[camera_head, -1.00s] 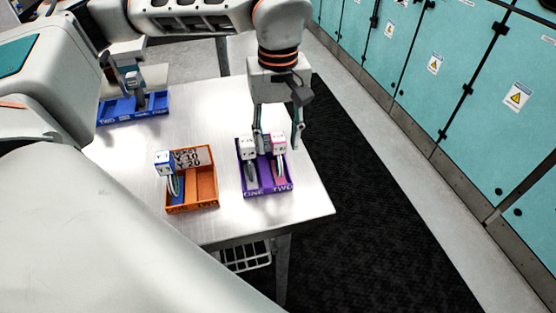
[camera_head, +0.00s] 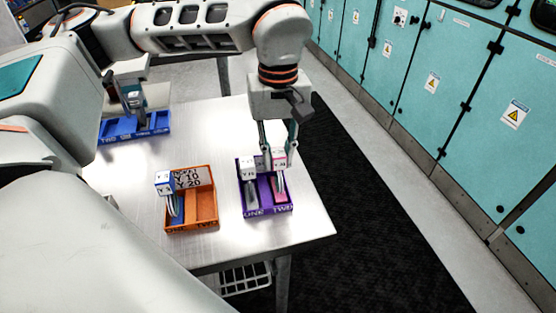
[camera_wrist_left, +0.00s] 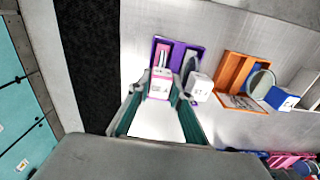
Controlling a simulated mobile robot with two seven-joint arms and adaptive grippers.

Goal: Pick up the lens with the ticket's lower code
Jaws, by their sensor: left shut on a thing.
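My left gripper (camera_head: 278,140) points down over the purple tray (camera_head: 266,210) and is shut on the white head of the pink lens (camera_head: 280,185). In the left wrist view the fingers flank this lens (camera_wrist_left: 160,84). It stands upright, apparently still in compartment TWO. A grey lens with a white head (camera_head: 248,168) stands beside it in compartment ONE. The ticket (camera_head: 187,179) on the orange tray (camera_head: 204,207) reads Y 10 above Y 20. The codes on the lens heads are too small to read surely.
The orange tray's left compartment holds a blue lens (camera_head: 165,183); its right compartment is empty. A blue tray (camera_head: 152,124) with a lens stands at the back left. The table (camera_head: 225,130) is clear between the trays. Teal lockers (camera_head: 440,80) stand beyond a dark mat.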

